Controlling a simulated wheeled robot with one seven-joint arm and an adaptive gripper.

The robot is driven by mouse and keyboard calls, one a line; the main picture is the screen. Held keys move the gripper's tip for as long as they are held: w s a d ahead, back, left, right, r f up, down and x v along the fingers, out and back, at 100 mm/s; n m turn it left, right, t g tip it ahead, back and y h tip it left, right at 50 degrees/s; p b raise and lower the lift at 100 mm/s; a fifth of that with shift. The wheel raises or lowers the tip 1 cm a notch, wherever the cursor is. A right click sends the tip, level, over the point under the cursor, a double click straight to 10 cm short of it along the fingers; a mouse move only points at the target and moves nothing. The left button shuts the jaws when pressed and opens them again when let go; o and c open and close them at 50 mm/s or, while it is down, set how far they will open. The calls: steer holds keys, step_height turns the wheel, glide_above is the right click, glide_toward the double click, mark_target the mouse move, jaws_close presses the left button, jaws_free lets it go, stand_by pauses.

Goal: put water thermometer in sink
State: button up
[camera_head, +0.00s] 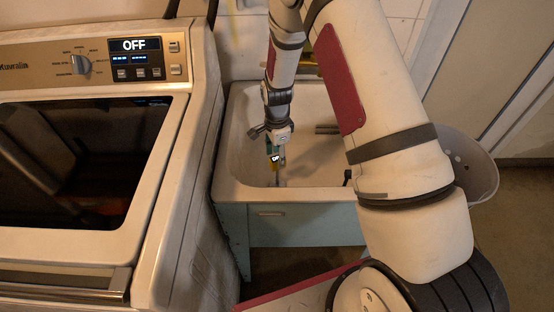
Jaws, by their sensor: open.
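The white sink (318,165) stands to the right of the washing machine, its basin open at the top. My gripper (276,150) points down over the left part of the basin and is open. A small thing with a dark display and yellow and teal parts, which looks like the water thermometer (275,159), shows right at the fingertips, within the basin's outline. A thin part of it seems to point down toward the sink's front wall. I cannot tell whether it touches the fingers or the sink. My arm hides the sink's right part.
A washing machine (190,130) with an OFF display stands close along the sink's left side. A teal cabinet front (300,225) is below the sink's front rim. A grey rounded thing (478,165) shows at right behind my arm. Bare floor lies at the far right.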

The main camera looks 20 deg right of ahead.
steer(key=s+r+n+t, duration=0.1)
steer(key=s+r+n, duration=0.4)
steer(key=r, duration=1)
steer(key=s+r+n+t, duration=0.1)
steer(key=s+r+n, duration=0.2)
steer(key=s+r, duration=0.8)
steer(key=s+r+n, duration=0.4)
steer(key=s+r, duration=0.1)
steer(key=s, duration=0.3)
steer(key=s+r+n+t, duration=0.1)
steer(key=s+r+n, duration=0.4)
steer(key=s, duration=0.3)
steer(key=shift+d, duration=0.15)
steer(key=shift+s+r, duration=0.1)
step_height(320, 180, up, 4)
steer(key=t+p, duration=0.1)
steer(key=p, duration=0.1)
steer(key=shift+p, duration=0.4)
